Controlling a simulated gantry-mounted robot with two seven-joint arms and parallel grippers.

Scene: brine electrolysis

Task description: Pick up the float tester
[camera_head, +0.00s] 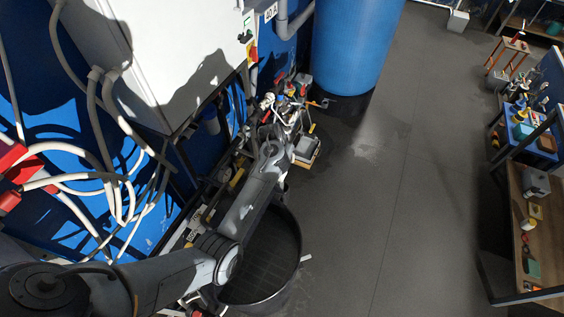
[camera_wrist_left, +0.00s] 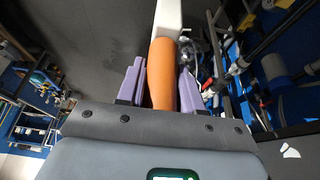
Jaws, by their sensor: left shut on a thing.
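The float tester (camera_wrist_left: 163,62) shows in the left wrist view as an orange handle with a white part beyond it. My left gripper (camera_wrist_left: 161,88) has its purple fingers on both sides of the orange handle and is shut on it. In the head view my left arm comes in from the lower left and reaches over the black round tub to a cluster of small fittings. The gripper's fingers and the float tester cannot be made out clearly there. My right gripper is in neither view.
A black round tub (camera_head: 262,285) stands below my arm. A large blue tank (camera_head: 355,45) stands at the top. A white cabinet (camera_head: 165,55) with hoses is at the left. A wooden workbench (camera_head: 540,235) stands at the right, with clear grey floor (camera_head: 410,170) between.

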